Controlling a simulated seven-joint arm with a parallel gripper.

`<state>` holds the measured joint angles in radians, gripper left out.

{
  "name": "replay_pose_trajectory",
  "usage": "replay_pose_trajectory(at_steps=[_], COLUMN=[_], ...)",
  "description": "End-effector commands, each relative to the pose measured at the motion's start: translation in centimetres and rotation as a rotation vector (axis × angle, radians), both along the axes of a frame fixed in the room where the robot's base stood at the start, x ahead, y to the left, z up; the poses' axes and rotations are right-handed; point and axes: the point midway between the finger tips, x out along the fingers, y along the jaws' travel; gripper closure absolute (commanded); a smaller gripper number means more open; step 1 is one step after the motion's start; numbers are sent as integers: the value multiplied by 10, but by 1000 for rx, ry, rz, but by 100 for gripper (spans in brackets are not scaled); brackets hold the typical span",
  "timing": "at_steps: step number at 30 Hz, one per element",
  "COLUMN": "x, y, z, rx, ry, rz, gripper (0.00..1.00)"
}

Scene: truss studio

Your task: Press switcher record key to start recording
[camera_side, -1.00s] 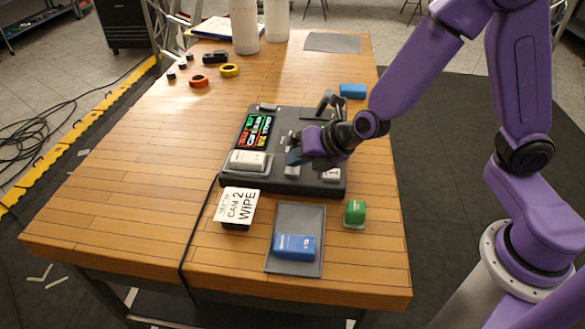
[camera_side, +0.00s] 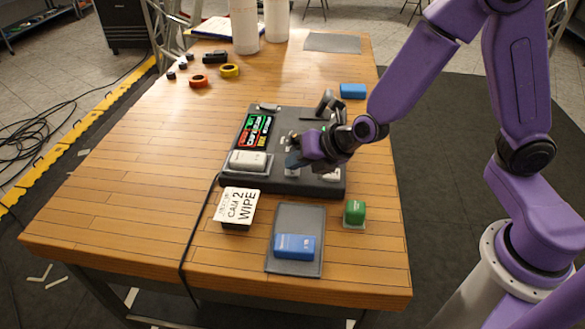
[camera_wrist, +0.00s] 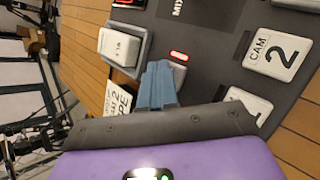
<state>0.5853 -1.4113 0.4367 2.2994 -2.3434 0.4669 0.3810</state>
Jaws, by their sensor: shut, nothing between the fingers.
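My gripper (camera_side: 292,161) is shut and empty, pointing down over the console's near middle part. In the wrist view its blue-grey fingertips (camera_wrist: 160,68) are close beside a small red lit label (camera_wrist: 179,56), whose text I cannot read. The fingers hide part of the panel there, so I cannot tell whether they touch a key. A white key marked CAM 2 (camera_wrist: 277,52) is to the right. A raised white key (camera_wrist: 120,45) is to the left.
The table's left side is clear.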

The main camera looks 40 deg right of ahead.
Motion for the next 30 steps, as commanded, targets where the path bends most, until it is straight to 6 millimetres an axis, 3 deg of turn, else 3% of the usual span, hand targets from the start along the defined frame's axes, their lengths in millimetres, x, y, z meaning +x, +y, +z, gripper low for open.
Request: replay_pose_trajectory(at_steps=[30], x=[-1], y=[0], z=[16], rx=[-1], ry=[1], rz=[1], gripper=[100])
